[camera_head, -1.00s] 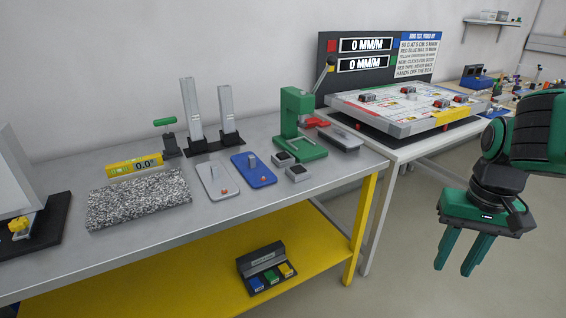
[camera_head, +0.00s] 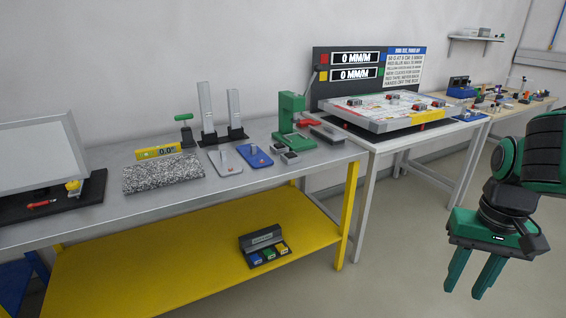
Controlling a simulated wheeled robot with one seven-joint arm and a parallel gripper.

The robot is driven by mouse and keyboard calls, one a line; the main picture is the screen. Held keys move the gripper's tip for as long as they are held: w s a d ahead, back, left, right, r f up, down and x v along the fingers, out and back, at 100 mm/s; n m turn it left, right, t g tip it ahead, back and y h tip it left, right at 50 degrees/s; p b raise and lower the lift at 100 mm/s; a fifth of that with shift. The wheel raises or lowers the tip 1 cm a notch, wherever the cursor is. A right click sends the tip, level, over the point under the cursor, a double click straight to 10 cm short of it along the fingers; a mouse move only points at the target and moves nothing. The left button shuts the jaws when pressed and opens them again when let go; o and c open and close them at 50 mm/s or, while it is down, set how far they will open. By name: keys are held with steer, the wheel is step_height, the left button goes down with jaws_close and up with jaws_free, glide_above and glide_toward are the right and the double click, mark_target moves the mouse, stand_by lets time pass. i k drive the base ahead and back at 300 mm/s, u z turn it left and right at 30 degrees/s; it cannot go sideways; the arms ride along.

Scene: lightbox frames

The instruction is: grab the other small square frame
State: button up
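Two small square frames, grey with dark centres, lie near the front edge of the grey workbench (camera_head: 85,220). One (camera_head: 279,148) is farther back, by the green press; the other (camera_head: 290,158) is nearer the edge and slightly to the right. They are too small to show detail. My gripper (camera_head: 472,280) hangs at the right over the open floor, fingers down and apart, with nothing between them. It is well away from both frames.
A blue plate (camera_head: 255,157) and a grey plate (camera_head: 225,162) lie left of the frames. A green press (camera_head: 291,115) stands behind them. A white table (camera_head: 375,145) with a large board (camera_head: 385,108) adjoins on the right. Floor in front is clear.

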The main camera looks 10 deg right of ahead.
mark_target(276, 151)
steer(key=k, duration=0.3)
steer(key=u, duration=0.5)
steer(key=i, duration=1.5)
steer(key=u, duration=0.4)
